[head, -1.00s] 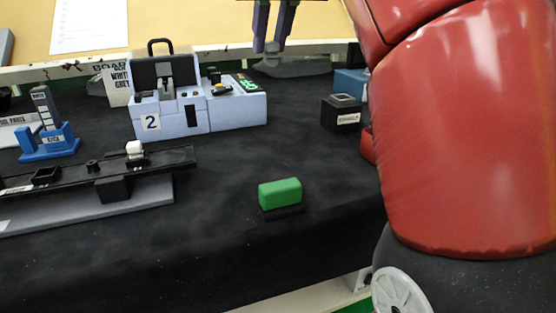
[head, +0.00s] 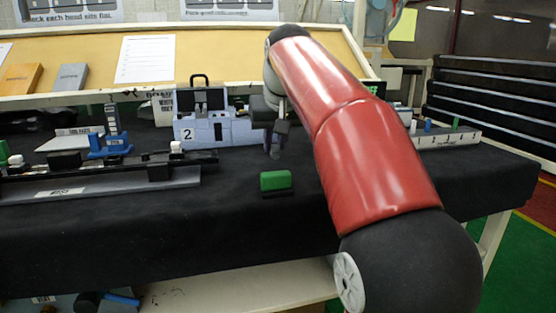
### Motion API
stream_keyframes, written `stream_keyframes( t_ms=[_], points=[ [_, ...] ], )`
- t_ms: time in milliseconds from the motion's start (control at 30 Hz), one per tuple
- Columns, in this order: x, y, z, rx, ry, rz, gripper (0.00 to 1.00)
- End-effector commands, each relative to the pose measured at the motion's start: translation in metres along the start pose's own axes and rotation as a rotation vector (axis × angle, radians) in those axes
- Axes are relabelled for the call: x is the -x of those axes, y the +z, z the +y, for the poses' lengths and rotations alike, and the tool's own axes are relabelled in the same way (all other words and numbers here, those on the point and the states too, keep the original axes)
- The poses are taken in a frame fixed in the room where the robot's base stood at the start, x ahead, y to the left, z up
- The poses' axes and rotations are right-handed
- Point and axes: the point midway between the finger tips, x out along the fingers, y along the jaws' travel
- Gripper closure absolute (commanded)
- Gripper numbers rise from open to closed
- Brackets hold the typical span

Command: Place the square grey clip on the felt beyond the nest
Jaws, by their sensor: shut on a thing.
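My gripper (head: 276,147) is right of the light-blue station marked 2 (head: 205,130), above the black felt (head: 235,222) and behind the green block. It points down and is shut on a small grey piece, seemingly the grey clip (head: 275,154). The piece is small and partly hidden by the fingers, so its square shape is not clear. I cannot tell whether it touches the felt. I cannot tell for sure which fixture is the nest; a dark rail fixture (head: 125,168) with small blocks on it lies at left.
A green block (head: 276,180) on a dark base stands in front of my gripper. A blue stand (head: 110,143) is at left. A light-grey rack with small pegs (head: 448,136) is at right, beyond my red arm. Felt near the front edge is clear.

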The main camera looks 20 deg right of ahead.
Motion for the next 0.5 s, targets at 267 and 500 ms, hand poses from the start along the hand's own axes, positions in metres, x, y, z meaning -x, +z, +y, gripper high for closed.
stream_keyframes(
  t_ms=[267,500],
  points=[
    [-0.026,0.014,0.0,0.0,0.0,0.0,1.0],
    [-0.025,0.013,0.0,0.0,0.0,-0.001,1.0]
  ],
)
